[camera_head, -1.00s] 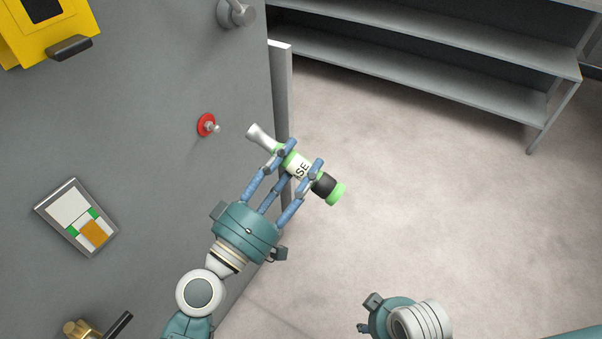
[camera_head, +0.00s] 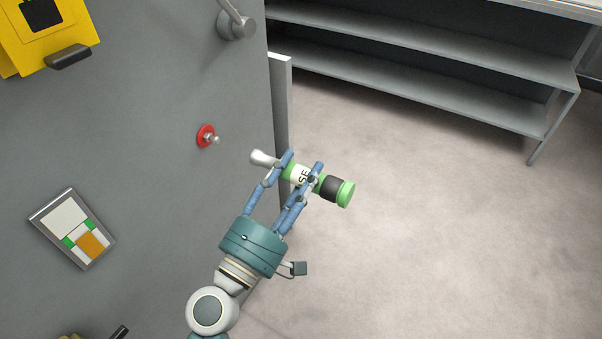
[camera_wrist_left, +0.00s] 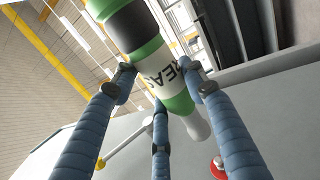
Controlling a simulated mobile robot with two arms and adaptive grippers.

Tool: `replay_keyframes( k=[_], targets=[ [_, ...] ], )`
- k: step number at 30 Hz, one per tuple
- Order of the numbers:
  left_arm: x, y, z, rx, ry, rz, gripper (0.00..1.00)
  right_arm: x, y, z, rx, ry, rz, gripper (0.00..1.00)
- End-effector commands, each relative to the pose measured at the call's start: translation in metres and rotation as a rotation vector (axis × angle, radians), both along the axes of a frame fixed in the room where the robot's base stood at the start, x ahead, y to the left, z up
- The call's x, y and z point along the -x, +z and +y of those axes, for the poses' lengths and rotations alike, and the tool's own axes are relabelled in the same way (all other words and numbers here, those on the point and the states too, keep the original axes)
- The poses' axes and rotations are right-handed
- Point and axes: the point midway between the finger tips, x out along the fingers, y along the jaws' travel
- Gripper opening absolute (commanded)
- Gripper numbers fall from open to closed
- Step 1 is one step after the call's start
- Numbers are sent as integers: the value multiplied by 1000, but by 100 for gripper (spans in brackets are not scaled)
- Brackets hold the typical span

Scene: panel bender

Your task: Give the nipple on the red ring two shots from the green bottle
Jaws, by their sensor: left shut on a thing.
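The red ring (camera_head: 206,136) with a small metal nipple (camera_head: 213,139) at its centre is on the grey machine panel. The ring shows in part at the lower right of the left wrist view (camera_wrist_left: 218,168). My left gripper (camera_head: 302,170) is shut around the middle of the green bottle (camera_head: 345,193). The bottle has a white label with partly hidden letters, a black band and a pale nozzle (camera_head: 263,158). It is tilted, its nozzle end toward the panel side, right of the ring and apart from it. The bottle also shows in the left wrist view (camera_wrist_left: 150,50). My right gripper is not in view.
A yellow box (camera_head: 45,35) and a grey handle (camera_head: 236,24) are on the upper panel. A framed plate (camera_head: 72,228) is at the lower left. A grey shelf rack (camera_head: 430,75) stands at the back right. The floor (camera_head: 450,230) between is clear.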

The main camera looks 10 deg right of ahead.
Motion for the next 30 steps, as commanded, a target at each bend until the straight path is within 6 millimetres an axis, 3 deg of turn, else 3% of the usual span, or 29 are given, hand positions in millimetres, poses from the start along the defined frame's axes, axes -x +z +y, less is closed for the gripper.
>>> replay_keyframes(
  k=[16, 30],
  targets=[
    [-36, 1, 49, -3, 0, -5, 11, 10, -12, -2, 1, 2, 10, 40],
    [-49, 2, 68, 0, 0, -4, 11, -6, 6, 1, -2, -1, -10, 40]
  ],
)
